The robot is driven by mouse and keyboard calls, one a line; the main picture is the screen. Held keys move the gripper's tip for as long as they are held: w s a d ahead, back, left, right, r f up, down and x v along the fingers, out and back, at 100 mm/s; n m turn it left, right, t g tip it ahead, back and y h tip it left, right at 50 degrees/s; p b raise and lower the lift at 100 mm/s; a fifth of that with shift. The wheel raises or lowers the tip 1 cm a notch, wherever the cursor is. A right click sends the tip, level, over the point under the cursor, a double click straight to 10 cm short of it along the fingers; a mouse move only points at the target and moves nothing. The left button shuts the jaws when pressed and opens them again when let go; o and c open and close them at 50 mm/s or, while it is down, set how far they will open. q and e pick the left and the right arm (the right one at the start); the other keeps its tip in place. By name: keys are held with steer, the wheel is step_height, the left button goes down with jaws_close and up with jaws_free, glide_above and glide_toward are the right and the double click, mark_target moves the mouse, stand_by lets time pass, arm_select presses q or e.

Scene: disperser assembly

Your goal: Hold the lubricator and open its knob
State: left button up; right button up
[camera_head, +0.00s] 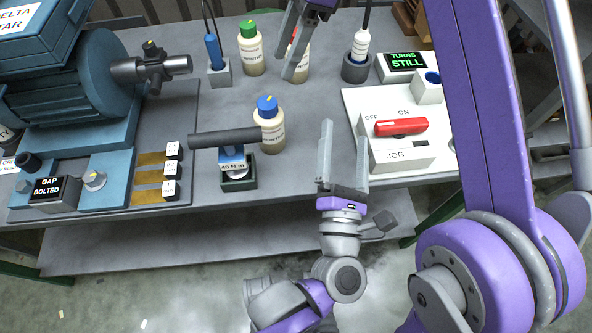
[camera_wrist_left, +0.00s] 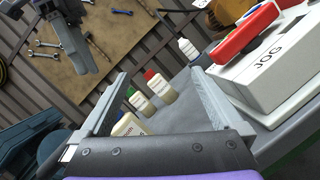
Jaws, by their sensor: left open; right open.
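No part is clearly marked as the lubricator, so I cannot tell which it is. A small metal fitting with a yellow-marked top (camera_head: 151,67) sits on the shaft of the blue motor at left. A bottle with a blue cap (camera_head: 270,128) stands upright on the table. My left gripper (camera_head: 345,135) is open and empty near the table's front edge, right of that bottle; its two fingers also show in the left wrist view (camera_wrist_left: 158,78). My right gripper (camera_head: 294,55) is open at the top, in front of a red-capped bottle (camera_head: 302,68) that it partly hides.
A green-capped bottle (camera_head: 251,52) stands behind. A white box with a red switch handle (camera_head: 400,126) is close right of my left gripper. A dark horizontal cylinder (camera_head: 222,138) lies on a small stand. A blue motor (camera_head: 65,90) fills the left.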

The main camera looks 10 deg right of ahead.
mark_target(274, 141)
arm_select(q)
steer(key=a+f+n+y, duration=0.2)
steer(key=a+n, duration=0.1)
steer(key=n, duration=0.1)
steer(key=a+f+n+g+y, duration=0.1)
steer(key=a+f+n+y, duration=0.1)
steer(key=a+n+y, duration=0.1)
steer(key=s+a+f+n+g+y, duration=0.1)
steer(key=a+f+n+y, duration=0.1)
steer(key=a+n, duration=0.3)
steer(key=shift+f, duration=0.35)
steer(key=shift+w+a, duration=0.15)
steer(key=shift+w, duration=0.2)
steer(key=w, duration=0.3)
steer(key=w+a, duration=0.1)
steer(key=w, duration=0.6)
steer(key=shift+a, duration=0.25)
jaws_close()
